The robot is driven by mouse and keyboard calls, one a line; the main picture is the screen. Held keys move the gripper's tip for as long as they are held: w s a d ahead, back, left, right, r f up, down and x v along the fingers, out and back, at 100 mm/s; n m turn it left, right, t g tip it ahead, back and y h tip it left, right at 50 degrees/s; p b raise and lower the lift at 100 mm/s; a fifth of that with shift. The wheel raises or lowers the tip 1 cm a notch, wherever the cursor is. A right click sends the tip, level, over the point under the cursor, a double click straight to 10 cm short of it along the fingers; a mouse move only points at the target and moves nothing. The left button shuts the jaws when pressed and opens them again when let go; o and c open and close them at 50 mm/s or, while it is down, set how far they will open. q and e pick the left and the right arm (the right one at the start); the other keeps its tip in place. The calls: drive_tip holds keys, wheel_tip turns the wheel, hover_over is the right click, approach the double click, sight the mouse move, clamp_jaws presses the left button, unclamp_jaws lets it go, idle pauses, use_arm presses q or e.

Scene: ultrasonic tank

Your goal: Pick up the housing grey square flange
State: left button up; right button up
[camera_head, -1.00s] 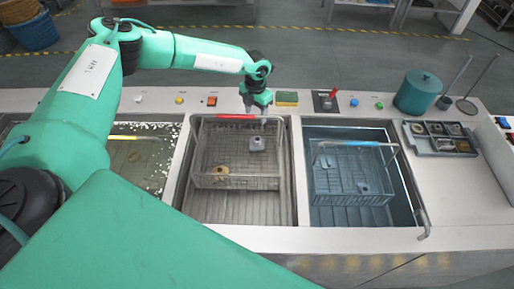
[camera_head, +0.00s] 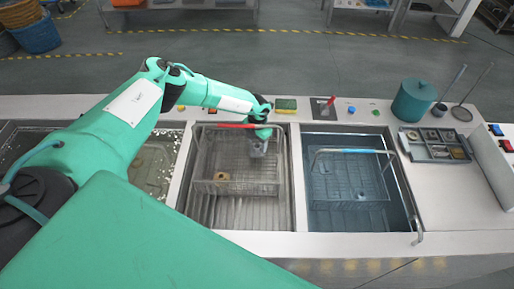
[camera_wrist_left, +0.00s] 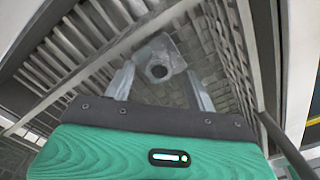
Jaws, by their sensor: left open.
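The grey housing with a square flange (camera_wrist_left: 160,58) lies in the wire basket of the middle tank. In the left wrist view its round dark bore faces me, ahead of and between my two fingers. My left gripper (camera_wrist_left: 160,82) is open, with a finger on either side of the housing's line and a gap between them. In the head view my left gripper (camera_head: 258,152) points down into the right part of the basket (camera_head: 236,187) and largely hides the housing. I cannot tell whether the fingers touch it. My right gripper is not in view.
A brass-coloured part (camera_head: 220,177) lies in the same basket, to the left. The basket's red handle (camera_head: 225,126) is close beside my wrist. A blue-handled basket (camera_head: 345,190) sits in the right tank. A sorting tray (camera_head: 418,155) and a green pot (camera_head: 414,100) stand at right.

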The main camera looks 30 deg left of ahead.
use_arm(q)
drive_tip(key=shift+f, duration=0.9)
drive_tip(key=c, duration=1.2)
drive_tip(key=shift+o, duration=0.2)
drive_tip(key=shift+r, duration=0.2)
